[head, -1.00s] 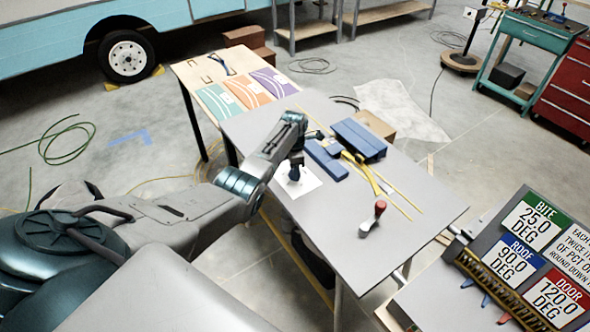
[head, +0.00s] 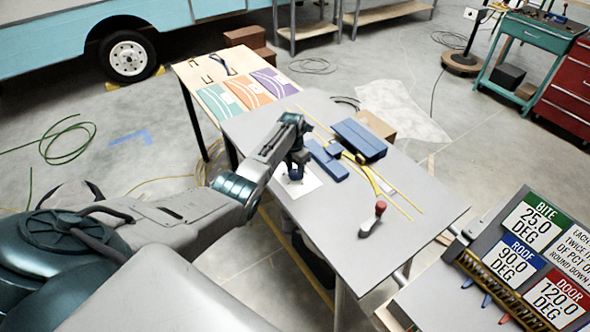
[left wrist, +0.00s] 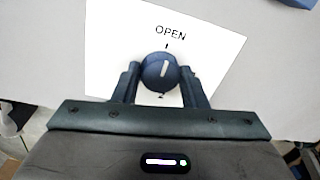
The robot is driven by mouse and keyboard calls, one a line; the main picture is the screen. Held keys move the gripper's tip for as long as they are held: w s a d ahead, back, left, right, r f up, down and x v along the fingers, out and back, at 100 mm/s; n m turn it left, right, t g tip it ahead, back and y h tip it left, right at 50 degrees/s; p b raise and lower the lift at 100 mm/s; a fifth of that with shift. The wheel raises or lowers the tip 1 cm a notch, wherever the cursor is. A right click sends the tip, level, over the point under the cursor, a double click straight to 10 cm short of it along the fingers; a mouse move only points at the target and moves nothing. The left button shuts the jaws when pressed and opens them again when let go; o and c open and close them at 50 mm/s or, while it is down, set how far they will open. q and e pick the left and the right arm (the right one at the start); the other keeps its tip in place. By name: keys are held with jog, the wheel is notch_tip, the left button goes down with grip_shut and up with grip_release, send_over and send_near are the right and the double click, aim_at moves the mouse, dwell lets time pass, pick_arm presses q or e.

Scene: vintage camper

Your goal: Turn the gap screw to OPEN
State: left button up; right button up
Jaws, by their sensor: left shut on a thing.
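The gap screw (left wrist: 160,74) is a round dark blue knob with a white pointer line in the left wrist view. It stands on a white card (left wrist: 212,45) with the word OPEN and a short mark above the knob. The pointer line is close to upright, leaning slightly right, toward the mark. My left gripper (left wrist: 161,78) is shut on the knob, one finger on each side. In the head view the left gripper (head: 296,172) is over the white card (head: 310,183) on the grey table; the knob is hidden there. My right gripper is not in view.
On the grey table (head: 425,210) lie blue blocks (head: 358,138), yellow strips (head: 370,175) and a red-handled tool (head: 374,218). A side table with coloured sheets (head: 240,95) adjoins at the back left. A sign panel (head: 520,260) stands at the right.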

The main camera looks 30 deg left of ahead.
aim_at(294, 170)
pick_arm(q)
jog(key=shift+w+r, duration=0.1)
dwell(0.3)
jog(key=o, duration=1)
jog(key=shift+c, duration=0.2)
notch_tip(294, 170, up, 11)
jog(key=b, duration=0.3)
jog(key=shift+a, duration=0.4)
jog(key=shift+f, duration=0.25)
